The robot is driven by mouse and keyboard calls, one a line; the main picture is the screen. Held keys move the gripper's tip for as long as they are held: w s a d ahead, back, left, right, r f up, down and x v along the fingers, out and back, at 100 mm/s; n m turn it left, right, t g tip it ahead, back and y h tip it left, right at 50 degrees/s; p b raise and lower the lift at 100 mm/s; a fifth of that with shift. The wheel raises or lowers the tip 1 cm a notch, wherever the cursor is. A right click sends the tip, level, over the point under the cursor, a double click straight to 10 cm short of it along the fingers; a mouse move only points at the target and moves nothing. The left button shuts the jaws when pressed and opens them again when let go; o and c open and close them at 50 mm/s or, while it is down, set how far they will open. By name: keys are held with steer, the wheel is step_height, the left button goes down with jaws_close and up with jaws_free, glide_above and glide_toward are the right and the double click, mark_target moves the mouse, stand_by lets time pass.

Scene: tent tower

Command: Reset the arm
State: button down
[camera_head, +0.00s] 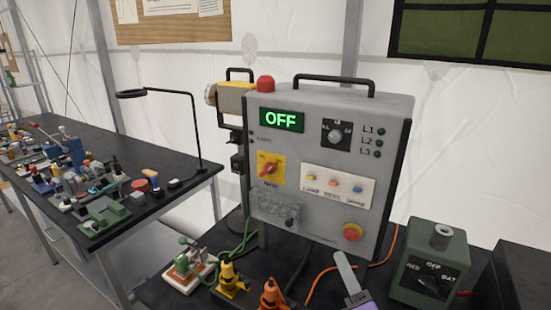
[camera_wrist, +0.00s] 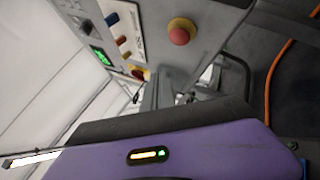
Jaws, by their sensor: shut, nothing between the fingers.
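My gripper (camera_head: 346,272) shows at the bottom of the head view, right of centre. Its grey finger part points up and left from a purple housing (camera_head: 364,306), in front of the grey control box (camera_head: 322,155). It is shut and empty, and I see no contact with anything. The rest of my arm is out of this view. In the wrist view the purple housing (camera_wrist: 100,160) with a small lit indicator fills the lower part. The control box, seen turned on its side, shows there with its red button (camera_wrist: 181,32).
A green box with a dial (camera_head: 430,265) stands right of the control box. Yellow (camera_head: 229,282) and orange (camera_head: 272,293) levers stand in front. An orange cable (camera_head: 325,273) runs over the dark bench. A cluttered table (camera_head: 160,165) with a lamp (camera_head: 190,100) is at left.

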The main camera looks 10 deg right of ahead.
steer(key=s+f+m+g+h, duration=0.1)
steer(key=s+f+m+g, duration=0.1)
steer(key=s+m, duration=1)
steer(key=s+f+m+g+h, duration=0.1)
steer(key=s+f+m+g, duration=0.2)
steer(key=s+m, duration=1)
steer(key=s, duration=1.6)
steer(key=shift+s+d+f+g+h, duration=0.2)
steer(key=shift+f+g+h, duration=0.1)
steer(key=shift+g+h, duration=0.1)
